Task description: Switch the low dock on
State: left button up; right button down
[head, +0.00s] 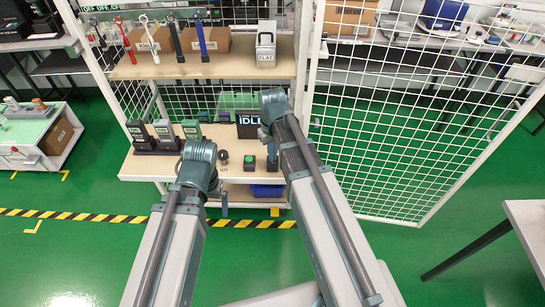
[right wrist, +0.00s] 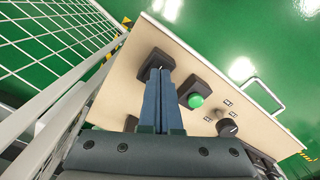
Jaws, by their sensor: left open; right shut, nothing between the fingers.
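The low dock's dark display (head: 249,124) stands at the back of the lower shelf, partly behind my right arm; its large text begins "IDL". A green button (head: 249,158) on a black box sits in front of it; it also shows in the right wrist view (right wrist: 195,101). My right gripper (head: 272,166) is shut and empty, pointing down just right of the green button's box. In the right wrist view its fingers (right wrist: 158,72) overlap a second black box (right wrist: 146,54); contact cannot be told. My left gripper (head: 224,205) is open, near the shelf's front edge.
Several handheld testers (head: 165,132) stand in black holders at the lower shelf's left. A black knob (right wrist: 228,128) is beside the green button. Tools, boxes and a container labelled CLAT (head: 265,50) are on the upper shelf. White mesh panels (head: 400,120) stand at the right.

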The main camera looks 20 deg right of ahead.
aim_at(272, 163)
pick_arm(q)
notch_tip(272, 163, up, 6)
jog(key=p, duration=0.5)
jog(key=shift+f, duration=0.15)
pick_arm(e)
notch_tip(272, 163, up, 6)
jog(key=shift+f, duration=0.2)
pick_arm(q)
notch_tip(272, 163, up, 4)
jog(key=p, duration=0.4)
pick_arm(e)
jog(key=s+a+r+n+h, duration=0.1)
jog(key=s+a+r, duration=0.3)
jog(key=s+a, duration=0.6)
jog(key=s, duration=0.4)
jog(key=shift+s+a+r, duration=0.15)
jog(key=shift+s+a, duration=0.05)
jog(key=shift+a, duration=0.05)
pick_arm(q)
jog(key=shift+c, duration=0.3)
